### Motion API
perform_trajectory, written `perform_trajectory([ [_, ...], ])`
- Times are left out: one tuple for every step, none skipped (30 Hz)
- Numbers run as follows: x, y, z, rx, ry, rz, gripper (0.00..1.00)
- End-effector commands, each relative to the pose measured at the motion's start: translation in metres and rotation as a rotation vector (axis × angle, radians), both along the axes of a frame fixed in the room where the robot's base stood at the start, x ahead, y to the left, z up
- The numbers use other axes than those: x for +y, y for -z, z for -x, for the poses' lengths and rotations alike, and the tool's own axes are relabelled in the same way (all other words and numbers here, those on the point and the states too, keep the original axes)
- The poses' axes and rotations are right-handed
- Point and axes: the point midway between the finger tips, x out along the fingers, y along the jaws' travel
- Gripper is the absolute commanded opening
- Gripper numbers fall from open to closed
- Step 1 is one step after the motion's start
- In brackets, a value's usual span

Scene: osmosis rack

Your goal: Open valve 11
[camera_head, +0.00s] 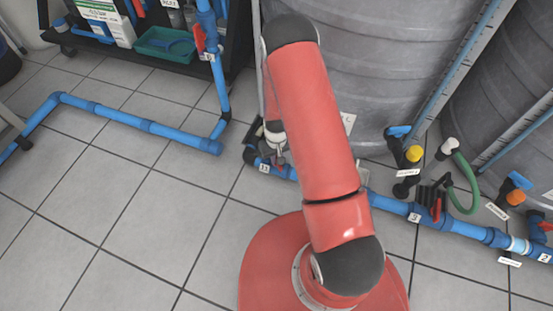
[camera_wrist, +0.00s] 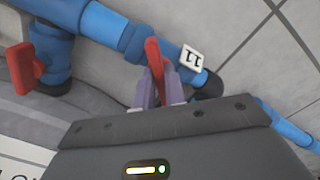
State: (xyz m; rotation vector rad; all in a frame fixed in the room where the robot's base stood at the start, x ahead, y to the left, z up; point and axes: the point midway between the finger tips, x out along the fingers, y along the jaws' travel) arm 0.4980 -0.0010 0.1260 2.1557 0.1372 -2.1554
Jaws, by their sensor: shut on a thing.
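Valve 11 sits on a blue pipe (camera_wrist: 115,32) low by the floor. Its white label "11" (camera_wrist: 190,58) is beside it in the wrist view, and the label (camera_head: 264,168) also shows in the head view. The red handle (camera_wrist: 153,55) of valve 11 lies between the two fingers of my gripper (camera_wrist: 158,88), which is shut on it. In the wrist view the handle looks narrow and stands crosswise to the pipe. In the head view my gripper (camera_head: 275,153) is low beside the label, and my red arm hides much of the pipe there.
Another red valve handle (camera_wrist: 24,70) is at the left of the wrist view. Large grey tanks (camera_head: 375,70) stand behind the pipe. Valve 3's label (camera_head: 414,217) and a green hose (camera_head: 466,185) are to the right. Tiled floor (camera_head: 150,210) is open at left.

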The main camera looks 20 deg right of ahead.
Motion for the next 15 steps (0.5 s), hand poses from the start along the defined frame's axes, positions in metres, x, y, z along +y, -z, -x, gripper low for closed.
perform_trajectory([
  [-0.0004,0.0018,-0.0001,0.000,-0.045,0.000,0.00],
  [-0.0003,0.0017,0.0000,0.000,-0.074,0.000,0.00],
  [-0.0002,0.0016,0.0001,0.000,-0.112,-0.001,0.00],
  [-0.0002,0.0016,0.0002,0.001,-0.141,-0.001,0.00],
  [-0.0003,0.0017,0.0004,0.001,-0.169,-0.001,0.00],
  [-0.0006,0.0017,0.0004,0.001,-0.206,-0.001,0.00],
  [-0.0007,0.0017,0.0005,0.001,-0.235,0.000,0.00],
  [-0.0007,0.0016,0.0005,0.001,-0.263,0.000,0.00],
  [-0.0005,0.0015,0.0004,0.001,-0.303,0.000,0.00],
  [-0.0002,0.0014,0.0004,0.001,-0.330,-0.001,0.00],
  [-0.0002,0.0012,0.0004,0.001,-0.360,-0.001,0.00],
  [-0.0003,0.0011,0.0003,0.000,-0.395,-0.001,0.00],
  [-0.0005,0.0009,0.0001,0.000,-0.423,0.000,0.00],
  [-0.0007,0.0009,0.0002,0.000,-0.449,0.000,0.00],
  [-0.0007,0.0007,0.0001,0.000,-0.484,0.000,0.00],
])
